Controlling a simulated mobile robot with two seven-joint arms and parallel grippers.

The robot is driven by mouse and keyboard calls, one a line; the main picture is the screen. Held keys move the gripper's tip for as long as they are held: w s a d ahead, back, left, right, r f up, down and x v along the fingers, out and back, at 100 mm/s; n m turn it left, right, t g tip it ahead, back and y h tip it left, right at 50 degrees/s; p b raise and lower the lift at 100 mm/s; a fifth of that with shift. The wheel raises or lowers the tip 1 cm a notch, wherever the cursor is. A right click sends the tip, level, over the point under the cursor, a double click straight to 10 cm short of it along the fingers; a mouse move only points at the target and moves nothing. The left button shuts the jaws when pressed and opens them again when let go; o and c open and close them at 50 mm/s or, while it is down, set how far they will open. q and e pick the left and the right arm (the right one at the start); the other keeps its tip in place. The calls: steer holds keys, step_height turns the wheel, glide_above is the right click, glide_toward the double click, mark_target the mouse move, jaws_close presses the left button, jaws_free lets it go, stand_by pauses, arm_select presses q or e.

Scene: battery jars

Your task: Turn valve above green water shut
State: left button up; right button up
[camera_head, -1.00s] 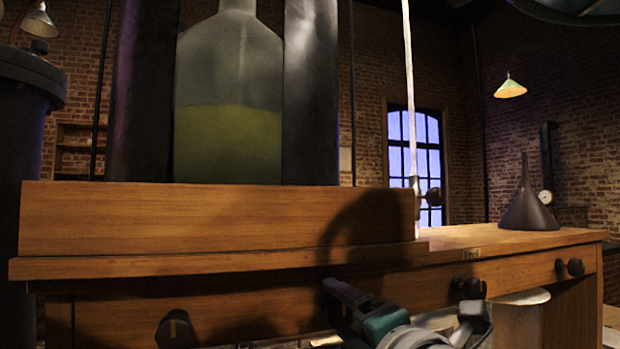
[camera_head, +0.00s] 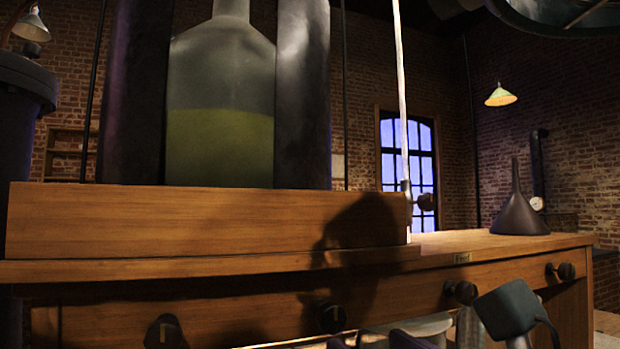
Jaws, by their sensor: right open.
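A large glass bottle (camera_head: 220,110) stands between two dark columns, with murky yellow-green liquid (camera_head: 220,148) in its lower half. Several dark knobs sit along the bench front: a far-left knob (camera_head: 163,333), a middle knob (camera_head: 331,316), a right knob (camera_head: 461,291) and a far-right knob (camera_head: 563,271). I cannot tell which is the valve above green water. My right gripper (camera_head: 470,322) is open at the bottom edge, below and beside the right knob, partly cut off. It seems to hold nothing. My left gripper is not in view.
The wooden bench (camera_head: 80,271) carries a raised wooden plinth (camera_head: 200,222). A dark funnel (camera_head: 519,207) stands at its right end. Pale glass (camera_head: 430,326) shows under the bench edge. A dark round object overhangs at top right.

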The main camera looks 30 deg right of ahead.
steer(key=s+a+r+m+g+y+p, duration=0.1)
steer(key=s+r+m+g+p, duration=0.5)
steer(key=m+p, duration=0.8)
steer(key=s+a+r+m+g+y+p, duration=0.2)
steer(key=s+a+r+m+g+p, duration=0.2)
steer(key=s+r+m+p, duration=0.5)
steer(key=shift+a+r+m+g+p, duration=0.4)
steer(key=shift+m+g+p, duration=0.9)
steer(key=shift+m+p, duration=2.25)
steer(key=shift+s+d+r+n+p, duration=0.1)
steer(key=shift+d+n+p, duration=0.05)
steer(key=shift+n+p, duration=0.7)
